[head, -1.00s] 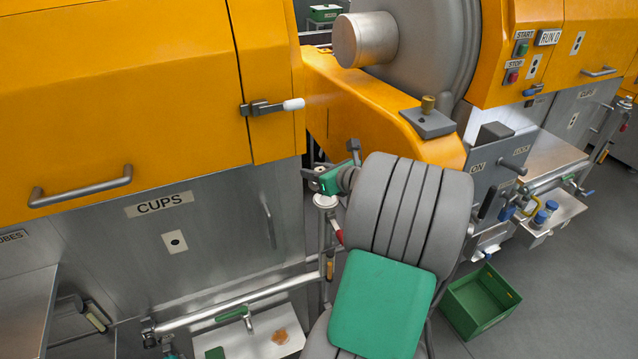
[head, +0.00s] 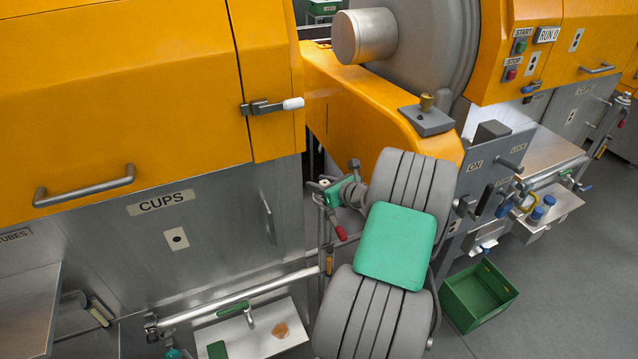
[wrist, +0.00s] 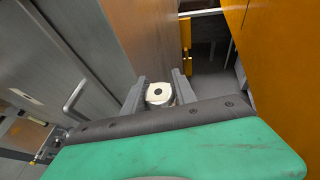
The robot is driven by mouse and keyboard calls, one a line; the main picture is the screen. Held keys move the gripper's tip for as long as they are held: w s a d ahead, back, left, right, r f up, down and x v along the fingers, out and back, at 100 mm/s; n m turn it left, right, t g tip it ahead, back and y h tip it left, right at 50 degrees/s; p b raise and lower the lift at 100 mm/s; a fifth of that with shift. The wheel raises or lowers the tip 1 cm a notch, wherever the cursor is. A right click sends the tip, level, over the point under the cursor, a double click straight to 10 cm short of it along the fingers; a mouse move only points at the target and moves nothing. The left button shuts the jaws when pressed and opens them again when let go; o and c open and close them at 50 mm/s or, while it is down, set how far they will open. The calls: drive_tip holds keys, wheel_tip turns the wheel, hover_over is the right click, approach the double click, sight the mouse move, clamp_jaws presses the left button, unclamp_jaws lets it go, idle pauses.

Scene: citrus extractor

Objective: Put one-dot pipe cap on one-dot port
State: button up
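My gripper (head: 324,186) is at the gap between the CUPS cabinet and the yellow arm of the machine. In the wrist view its two grey fingers (wrist: 158,92) stand on either side of a small round white-faced piece with one dark dot, which I take for the one-dot pipe cap (wrist: 159,93). It sits snugly between the fingertips. In the head view a thin upright pipe (head: 329,258) with a red lever (head: 341,234) stands below the gripper. The pipe's top is hidden by my gripper, so I cannot tell whether the cap touches a port.
The CUPS cabinet (head: 215,232) and its vertical handle (head: 267,218) are close on the left. The yellow machine arm (head: 375,95) is behind. A tray (head: 235,335) lies low in front. Blue-topped pieces (head: 537,215) stand on a right-hand shelf. A green crate (head: 480,297) sits on the floor.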

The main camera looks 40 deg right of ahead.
drive_tip(key=o, duration=0.3)
drive_tip(key=shift+s+r, duration=0.1)
drive_tip(key=shift+r, duration=0.15)
drive_tip(key=b+v, duration=0.2)
drive_tip(key=v, duration=1)
drive_tip(key=w+a+n+g+y, duration=0.1)
drive_tip(key=w+a+n+g, duration=0.15)
drive_tip(key=a+n, duration=0.85)
drive_tip(key=w+a+n+g+y, duration=0.15)
drive_tip(key=a+n+g, duration=0.25)
drive_tip(key=a+n, duration=0.65)
drive_tip(key=s+a+r+n+g, duration=0.1)
drive_tip(key=s+a+n, duration=0.2)
drive_tip(key=a+n, duration=0.1)
drive_tip(key=s+a+r+n+g+h, duration=0.1)
drive_tip(key=s+a+n, duration=0.3)
drive_tip(key=a+n, duration=0.1)
drive_tip(key=s+a+r+n+g+h, duration=0.1)
drive_tip(key=s+a+n, duration=0.2)
drive_tip(key=a+n, duration=0.1)
drive_tip(key=shift+s+a+r+n, duration=0.25)
drive_tip(key=shift+a+r+n, duration=0.15)
drive_tip(key=shift+n, duration=0.45)
